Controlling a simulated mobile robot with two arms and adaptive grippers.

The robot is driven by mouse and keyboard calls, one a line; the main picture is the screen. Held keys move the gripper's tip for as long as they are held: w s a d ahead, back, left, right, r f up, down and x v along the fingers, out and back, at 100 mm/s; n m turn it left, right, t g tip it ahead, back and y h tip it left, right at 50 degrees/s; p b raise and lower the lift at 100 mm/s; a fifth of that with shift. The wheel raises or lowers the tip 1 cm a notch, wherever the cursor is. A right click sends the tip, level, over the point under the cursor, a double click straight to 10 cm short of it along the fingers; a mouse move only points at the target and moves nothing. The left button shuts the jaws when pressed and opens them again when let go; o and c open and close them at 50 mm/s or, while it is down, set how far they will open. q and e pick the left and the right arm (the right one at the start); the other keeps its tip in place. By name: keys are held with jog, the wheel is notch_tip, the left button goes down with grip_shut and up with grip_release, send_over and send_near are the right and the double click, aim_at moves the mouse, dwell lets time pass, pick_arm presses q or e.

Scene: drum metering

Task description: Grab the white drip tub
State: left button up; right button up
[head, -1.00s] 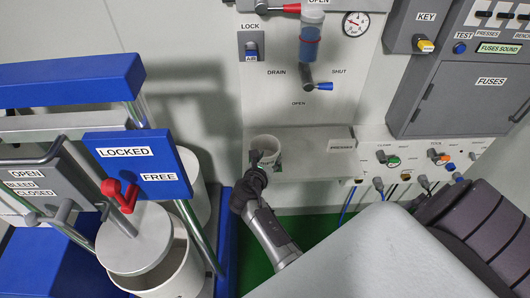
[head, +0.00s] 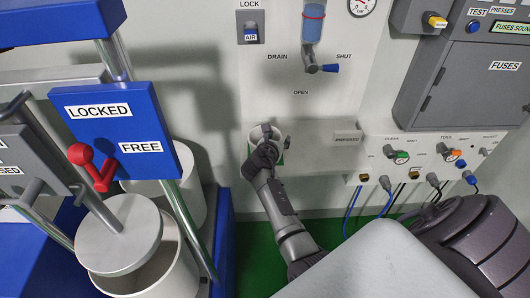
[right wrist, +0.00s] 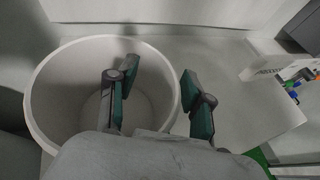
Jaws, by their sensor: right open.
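The white drip tub (head: 253,137) stands on a grey ledge under the drain valve. It is a round open tub, and its rim shows large in the right wrist view (right wrist: 50,95). My right gripper (head: 270,133) is at the tub. In the right wrist view its jaws (right wrist: 159,78) are open across the right side of the rim. One finger is inside the tub and the other is outside it. The tub wall lies between them, and I cannot tell whether either finger touches it. My left gripper is not in view.
A clear cylinder with a blue-handled valve (head: 328,68) hangs above. A blue press with a red lever (head: 92,168) and a white drum (head: 178,275) stand at left. Cables hang below the panel at right.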

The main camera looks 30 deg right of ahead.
jog(key=shift+r, duration=0.1)
jog(key=shift+c, duration=0.2)
grip_shut()
jog(key=shift+r, duration=0.1)
